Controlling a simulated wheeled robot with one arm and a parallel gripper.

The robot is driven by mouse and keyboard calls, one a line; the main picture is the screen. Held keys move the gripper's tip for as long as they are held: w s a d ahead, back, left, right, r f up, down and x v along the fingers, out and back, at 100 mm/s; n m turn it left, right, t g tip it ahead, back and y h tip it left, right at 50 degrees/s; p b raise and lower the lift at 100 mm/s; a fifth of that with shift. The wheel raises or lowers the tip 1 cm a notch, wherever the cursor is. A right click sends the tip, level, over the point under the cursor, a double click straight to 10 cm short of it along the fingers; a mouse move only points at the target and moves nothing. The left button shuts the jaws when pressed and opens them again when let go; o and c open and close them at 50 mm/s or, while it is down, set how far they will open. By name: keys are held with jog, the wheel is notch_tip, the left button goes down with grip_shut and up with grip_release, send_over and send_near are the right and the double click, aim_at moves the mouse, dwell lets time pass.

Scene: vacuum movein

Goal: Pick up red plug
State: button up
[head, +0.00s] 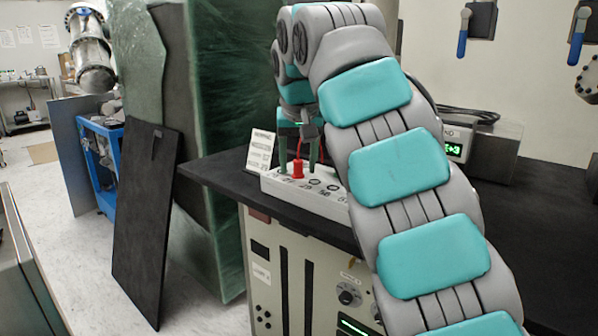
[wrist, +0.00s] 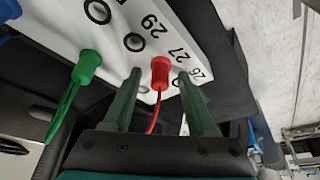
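The red plug (head: 298,170) stands upright in the white numbered socket strip (head: 275,187) on the black bench top. In the wrist view, the red plug (wrist: 160,72) sits near the numbers 26 and 27, with a red wire running from it towards my gripper. My gripper (head: 298,164) is open, with one green finger on each side of the plug. In the wrist view, gaps show between the plug and both fingers of my gripper (wrist: 162,80). I cannot tell whether the fingertips touch the strip.
The wrist view shows a green plug (wrist: 86,68) and part of a blue plug (wrist: 9,9) on the strip (wrist: 185,35). A small printed card (head: 261,151) stands behind the strip. A grey device (head: 470,148) with a green display stands at right.

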grip_shut()
jog(key=shift+r, duration=0.15)
dwell(0.4)
